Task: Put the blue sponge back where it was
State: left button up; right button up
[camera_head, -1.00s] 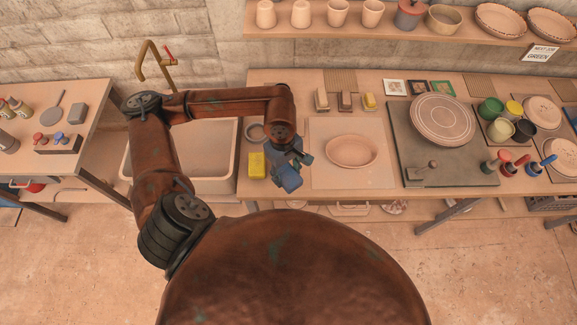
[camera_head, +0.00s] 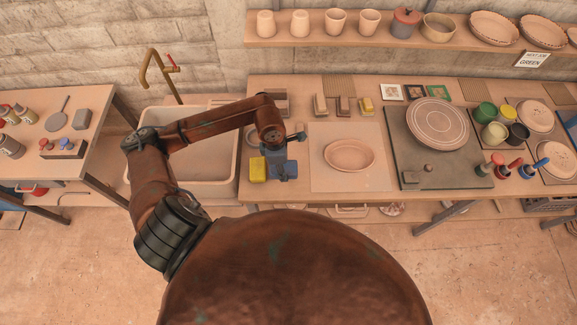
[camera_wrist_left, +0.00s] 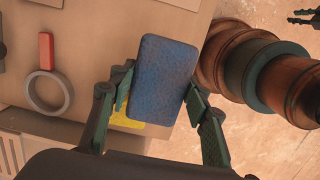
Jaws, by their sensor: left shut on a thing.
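My left gripper (camera_wrist_left: 160,105) is shut on the blue sponge (camera_wrist_left: 163,80), with a finger along each long side. In the head view the blue sponge (camera_head: 289,171) shows under my left gripper (camera_head: 281,158), near the table's front edge, partly covered by the hand. The yellow sponge (camera_head: 258,169) lies on the table just left of it. In the left wrist view the yellow sponge (camera_wrist_left: 127,119) is mostly hidden behind the blue one. A small dark pronged shape, likely my right gripper (camera_wrist_left: 303,17), shows at the top right corner; its opening is unclear.
A sink (camera_head: 205,178) lies left of the table. A pale board (camera_head: 325,178) with an oval dish (camera_head: 349,155) lies right of the gripper. A grey ring (camera_wrist_left: 49,92) lies on the table. Several small blocks and tools stand farther back and right.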

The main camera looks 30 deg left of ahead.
pick_arm(q)
jog(key=w+f, duration=0.1)
jog(key=f, duration=0.1)
jog(key=w+f, duration=0.1)
jog(key=w, duration=0.1)
jog(key=w+f, duration=0.1)
jog(key=f, duration=0.1)
jog(key=shift+w+a+f+p, duration=0.3)
jog(key=shift+w+a+f, duration=0.05)
jog(key=shift+a, duration=0.05)
notch_tip(320, 180, down, 3)
jog(key=shift+p, duration=0.6)
jog(key=shift+w+f, duration=0.1)
jog(key=shift+f, duration=0.2)
jog(key=o, duration=1)
pick_arm(e)
jog(key=shift+w+d+r, duration=0.1)
jog(key=shift+w+r, duration=0.05)
jog(key=shift+r, duration=0.3)
jog(key=shift+w+d+r, duration=0.1)
jog(key=shift+w+r, duration=0.05)
jog(key=shift+r, duration=0.25)
jog(key=shift+a, duration=0.1)
